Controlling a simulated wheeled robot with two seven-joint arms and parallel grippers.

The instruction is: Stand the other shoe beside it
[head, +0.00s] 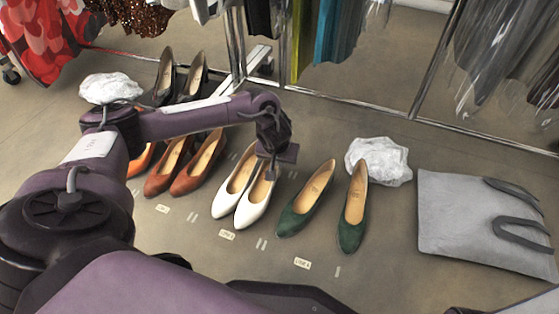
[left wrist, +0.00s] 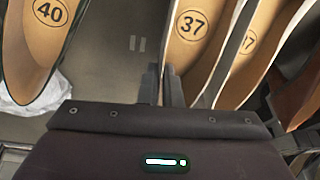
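A pair of white shoes stands on the floor in the middle of the head view: the left white shoe (head: 232,186) and the right white shoe (head: 253,207), side by side, toes toward me. My left gripper (head: 271,172) is at the heel of the right white shoe. In the left wrist view its fingers (left wrist: 166,86) are close together, with the side wall of that shoe (left wrist: 196,40), marked 37, between them. The other white shoe (left wrist: 262,60) shows beside it. The heel is partly hidden by the gripper. My right gripper is out of view.
Green shoes (head: 306,203) stand close to the right, brown shoes (head: 168,172) to the left, dark shoes (head: 165,78) behind. Crumpled white paper (head: 379,160) and a grey bag (head: 465,222) lie at right. Clothes rails run along the back. Floor in front has small labels (head: 227,235).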

